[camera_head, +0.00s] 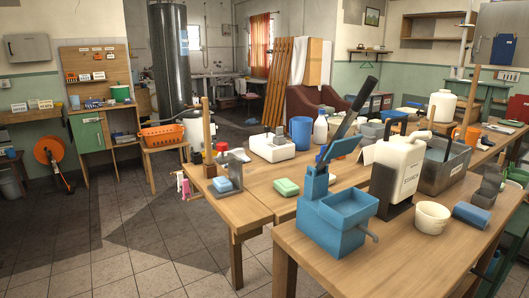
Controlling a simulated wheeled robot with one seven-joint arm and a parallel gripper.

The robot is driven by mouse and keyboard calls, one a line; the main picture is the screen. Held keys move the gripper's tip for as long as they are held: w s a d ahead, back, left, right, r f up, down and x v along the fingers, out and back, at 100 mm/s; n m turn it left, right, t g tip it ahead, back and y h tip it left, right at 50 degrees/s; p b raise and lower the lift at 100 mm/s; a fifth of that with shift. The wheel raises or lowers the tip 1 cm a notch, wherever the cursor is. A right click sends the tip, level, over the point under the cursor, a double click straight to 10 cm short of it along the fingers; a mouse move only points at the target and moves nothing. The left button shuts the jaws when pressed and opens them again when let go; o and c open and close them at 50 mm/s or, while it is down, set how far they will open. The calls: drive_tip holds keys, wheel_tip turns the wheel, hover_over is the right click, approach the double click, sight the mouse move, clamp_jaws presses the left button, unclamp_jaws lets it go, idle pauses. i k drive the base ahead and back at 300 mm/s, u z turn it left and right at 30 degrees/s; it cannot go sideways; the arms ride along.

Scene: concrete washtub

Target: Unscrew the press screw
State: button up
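A blue machine (337,222) with a box-shaped body stands on the front table. A long dark lever (357,104) rises from it, tilted to the right. A short grey handle (369,234) sticks out of its right side. I cannot tell whether either of these is the press screw; no screw thread is clear at this size. A small grey stand (238,164) with blue blocks (223,184) sits on the table behind, at the left. It is also unclear whether it has a screw. My gripper is not in view.
On the front table (370,273), a white jug (411,164) in a dark stand, white bowls (432,217) and a blue roll (471,215) stand right of the machine. A green block (287,187) lies behind it. The tiled floor (120,235) at left is open.

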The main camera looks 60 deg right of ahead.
sight(223, 147)
drive_tip(key=z, duration=0.25)
drive_tip(key=k, duration=0.3)
drive_tip(key=u, duration=1.15)
drive_tip(key=i, duration=0.9)
drive_tip(key=z, duration=0.6)
drive_tip(key=i, duration=0.85)
drive_tip(key=z, duration=0.9)
